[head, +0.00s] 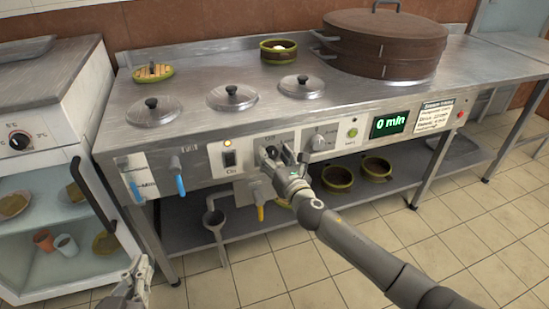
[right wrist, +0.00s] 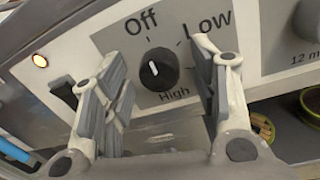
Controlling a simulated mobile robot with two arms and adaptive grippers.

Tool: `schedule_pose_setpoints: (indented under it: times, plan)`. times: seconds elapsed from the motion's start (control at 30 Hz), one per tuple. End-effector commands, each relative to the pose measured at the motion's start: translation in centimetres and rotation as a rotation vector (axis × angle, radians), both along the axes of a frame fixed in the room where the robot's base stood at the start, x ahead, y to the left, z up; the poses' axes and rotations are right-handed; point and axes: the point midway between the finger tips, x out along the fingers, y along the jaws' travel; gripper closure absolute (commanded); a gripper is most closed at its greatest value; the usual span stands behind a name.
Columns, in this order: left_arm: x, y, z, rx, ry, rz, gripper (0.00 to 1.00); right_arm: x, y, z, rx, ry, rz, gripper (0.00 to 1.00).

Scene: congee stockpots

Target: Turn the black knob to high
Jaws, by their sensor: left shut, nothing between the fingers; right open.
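The black knob (right wrist: 158,70) sits on the front panel under the labels Off and Low, with High below it. Its short white mark is on the upper left of its face, towards Off. In the head view the knob (head: 271,152) is partly covered by my right gripper (head: 283,155). In the right wrist view my right gripper (right wrist: 160,85) is open, one finger on each side of the knob, with visible gaps between fingers and knob. My left gripper (head: 140,272) is shut and empty at the lower left of the head view, away from the panel.
An On switch (head: 229,158) with a lit lamp is left of the knob. A grey dial (head: 319,143), a green button (head: 352,132) and a display (head: 388,124) are to its right. Blue levers (head: 180,185) and a yellow-handled valve (head: 260,212) stick out below. Lidded pots (head: 232,97) are set in the counter.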

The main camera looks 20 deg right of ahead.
Motion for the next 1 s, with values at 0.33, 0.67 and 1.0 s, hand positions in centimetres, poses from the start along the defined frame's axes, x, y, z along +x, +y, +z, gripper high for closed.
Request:
schedule_pose_setpoints:
  times: [0.33, 0.67, 1.0]
  plan:
    - [0.09, -0.06, 0.25, -0.003, -0.013, -0.001, 1.00, 0.22, 0.04, 0.01, 0.001, 0.000, 0.000, 0.47]
    - [0.09, -0.04, 0.23, -0.003, -0.012, 0.000, 1.00, 0.21, 0.03, 0.00, 0.001, 0.000, 0.000, 0.89]
    - [0.13, -0.05, 0.33, -0.004, -0.020, 0.000, 1.00, 0.20, 0.03, -0.04, 0.047, 0.002, 0.001, 0.92]
